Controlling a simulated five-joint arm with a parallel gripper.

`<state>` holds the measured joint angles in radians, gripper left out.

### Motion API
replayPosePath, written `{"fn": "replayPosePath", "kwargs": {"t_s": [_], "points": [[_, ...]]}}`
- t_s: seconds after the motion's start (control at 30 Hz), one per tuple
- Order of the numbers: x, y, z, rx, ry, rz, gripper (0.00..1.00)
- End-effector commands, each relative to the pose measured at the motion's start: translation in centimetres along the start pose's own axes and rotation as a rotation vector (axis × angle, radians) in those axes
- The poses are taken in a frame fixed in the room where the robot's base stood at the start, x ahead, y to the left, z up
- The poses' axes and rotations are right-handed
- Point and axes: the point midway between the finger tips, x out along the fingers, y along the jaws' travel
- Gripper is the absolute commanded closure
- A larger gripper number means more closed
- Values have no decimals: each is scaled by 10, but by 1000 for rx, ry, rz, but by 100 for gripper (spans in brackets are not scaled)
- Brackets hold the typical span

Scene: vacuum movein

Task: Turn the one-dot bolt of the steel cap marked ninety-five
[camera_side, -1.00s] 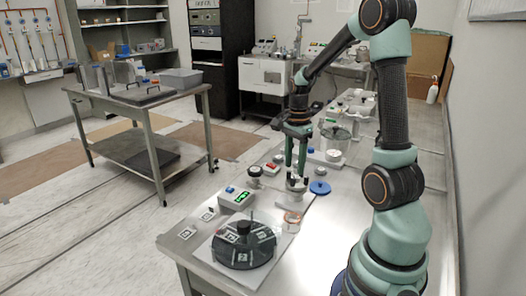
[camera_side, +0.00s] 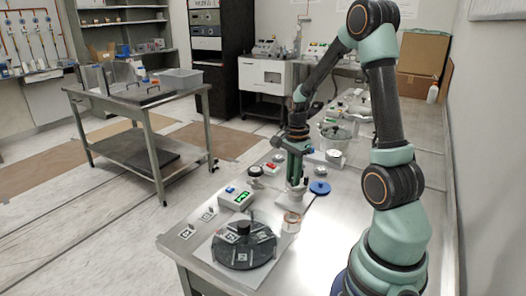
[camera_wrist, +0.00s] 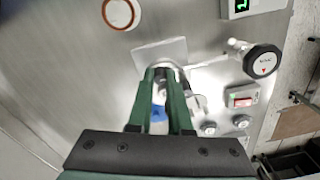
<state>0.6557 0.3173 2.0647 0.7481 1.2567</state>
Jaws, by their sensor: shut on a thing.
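My gripper (camera_side: 296,184) points straight down at a small steel fitting (camera_side: 291,193) on a pale plate at the middle of the bench. It also shows in the wrist view (camera_wrist: 166,76), its green fingers close together on a small grey part that looks like a bolt. The round steel rim (camera_wrist: 158,65) of the fitting shows around the fingertips. The fingers hide most of its top. I cannot read a ninety-five mark or bolt dots. A bit of blue shows between the fingers, too hidden to identify.
A blue disc (camera_side: 320,187) lies right of the fitting. A green-display box (camera_side: 237,198) and a dial (camera_wrist: 262,61) are close by. Bare steel shows at the front right.

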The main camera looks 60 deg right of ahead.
Motion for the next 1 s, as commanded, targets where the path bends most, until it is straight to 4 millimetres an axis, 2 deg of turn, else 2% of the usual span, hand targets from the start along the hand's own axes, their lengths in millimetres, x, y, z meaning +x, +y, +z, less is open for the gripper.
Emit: {"fn": "replayPosePath", "kwargs": {"t_s": [0.37, 1.0], "points": [[0, 0, 0, -106, 1, -3, 100], [-1, 0, 0, -677, 9, -12, 100]]}}
